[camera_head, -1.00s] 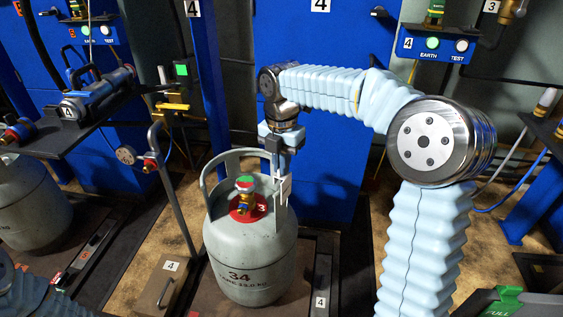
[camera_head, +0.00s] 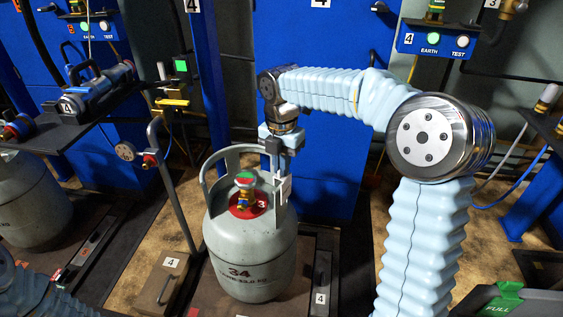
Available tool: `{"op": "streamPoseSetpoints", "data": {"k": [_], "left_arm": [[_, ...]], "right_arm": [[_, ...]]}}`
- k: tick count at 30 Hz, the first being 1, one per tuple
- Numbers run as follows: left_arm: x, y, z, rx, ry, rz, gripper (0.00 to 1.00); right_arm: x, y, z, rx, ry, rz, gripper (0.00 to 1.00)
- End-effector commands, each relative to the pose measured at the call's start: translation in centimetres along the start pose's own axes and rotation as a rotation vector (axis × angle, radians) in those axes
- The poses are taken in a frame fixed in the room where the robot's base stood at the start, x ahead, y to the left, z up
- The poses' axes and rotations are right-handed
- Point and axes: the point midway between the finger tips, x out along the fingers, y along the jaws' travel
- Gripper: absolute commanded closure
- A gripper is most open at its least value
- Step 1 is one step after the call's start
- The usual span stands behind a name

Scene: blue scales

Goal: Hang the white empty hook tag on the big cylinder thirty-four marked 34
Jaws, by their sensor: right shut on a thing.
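The big grey cylinder (camera_head: 250,250) marked 34 stands upright on a scale at the centre. Its collar (camera_head: 210,178) rises around a valve (camera_head: 246,185) with a green and red top. My right gripper (camera_head: 281,168) points down at the collar's right side and is shut on the white hook tag (camera_head: 283,190). The tag hangs upright against or very near the collar's right edge; I cannot tell whether its hook is over the rim. My left gripper is out of view.
A second grey cylinder (camera_head: 30,205) stands at the left under a black shelf (camera_head: 85,130). A grey post (camera_head: 172,195) with a gauge stands left of the cylinder. Blue cabinets (camera_head: 320,120) are behind.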

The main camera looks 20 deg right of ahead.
Motion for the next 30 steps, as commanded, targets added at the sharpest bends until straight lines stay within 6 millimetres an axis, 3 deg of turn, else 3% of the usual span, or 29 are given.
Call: {"op": "streamPoseSetpoints", "data": {"k": [18, 28, 30], "left_arm": [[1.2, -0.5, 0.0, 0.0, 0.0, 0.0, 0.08], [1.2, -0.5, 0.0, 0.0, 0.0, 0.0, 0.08], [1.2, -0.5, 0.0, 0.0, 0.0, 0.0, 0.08]], "right_arm": [[2.5, 0.0, 0.0, 0.0, 0.002, -0.004, 1.0], [2.5, -0.1, 0.0, 0.001, 0.001, -0.002, 1.0], [2.5, -0.1, 0.0, 0.001, 0.0, -0.002, 0.82]]}}
